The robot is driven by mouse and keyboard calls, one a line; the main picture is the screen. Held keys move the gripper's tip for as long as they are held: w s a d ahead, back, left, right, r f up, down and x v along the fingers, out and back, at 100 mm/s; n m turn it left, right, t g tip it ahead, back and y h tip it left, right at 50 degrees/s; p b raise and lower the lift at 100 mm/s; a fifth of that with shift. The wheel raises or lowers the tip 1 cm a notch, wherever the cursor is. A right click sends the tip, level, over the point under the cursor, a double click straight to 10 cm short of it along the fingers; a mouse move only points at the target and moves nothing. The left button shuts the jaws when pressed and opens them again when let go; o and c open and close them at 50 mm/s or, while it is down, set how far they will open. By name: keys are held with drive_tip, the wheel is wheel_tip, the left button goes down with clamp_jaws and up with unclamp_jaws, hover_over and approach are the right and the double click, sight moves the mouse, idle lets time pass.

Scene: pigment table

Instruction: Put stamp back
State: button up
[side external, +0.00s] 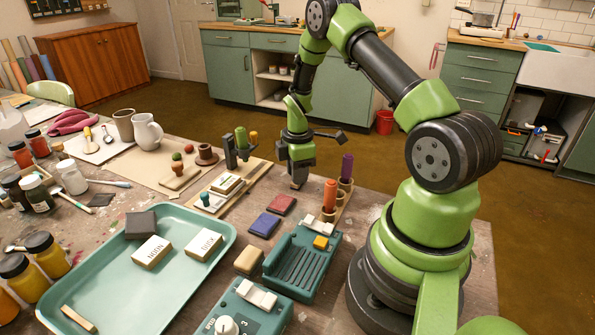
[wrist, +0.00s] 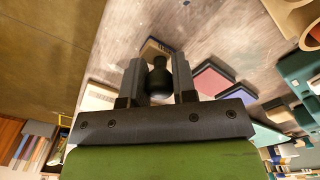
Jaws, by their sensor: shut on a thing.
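My gripper (side external: 298,182) points down over the table, right of the wooden stamp board (side external: 262,172). In the wrist view my gripper (wrist: 158,82) is shut on a dark round-knobbed stamp handle (wrist: 158,78) between its two fingers. A brownish block (wrist: 154,48) shows just beyond the knob; I cannot tell whether it is the stamp's base. In the side view the held stamp is mostly hidden by the fingers.
A red ink pad (side external: 282,204) and a blue ink pad (side external: 264,225) lie in front of my gripper. Orange and purple sticks (side external: 330,194) stand in holders to the right. A teal tray (side external: 108,290) holds labelled blocks. A teal machine (side external: 300,268) stands front centre.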

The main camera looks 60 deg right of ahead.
drive_tip(key=shift+f, duration=0.15)
drive_tip(key=o, duration=0.8)
drive_tip(key=shift+c, duration=0.2)
drive_tip(key=a+r+m+t, duration=0.1)
drive_tip(key=a+r+m, duration=0.15)
drive_tip(key=r, duration=0.75)
drive_tip(key=a+r+m+t, duration=0.1)
drive_tip(key=a+r, duration=0.3)
drive_tip(key=r, duration=0.7)
drive_tip(key=s+a+r+m+t+y, duration=0.1)
drive_tip(key=s+a+r+m+t, duration=0.1)
drive_tip(key=s+a+r+m, duration=0.2)
drive_tip(key=s+a+r+m+t+y, duration=0.1)
drive_tip(key=s+a+r+m+t, duration=0.2)
drive_tip(key=s+a, duration=0.6)
drive_tip(key=a+r+m, duration=0.1)
drive_tip(key=a+m, duration=0.1)
drive_tip(key=shift+s+a+r, duration=0.3)
drive_tip(key=shift+s+a, duration=0.05)
drive_tip(key=shift+a, duration=0.05)
drive_tip(key=shift+m, duration=0.25)
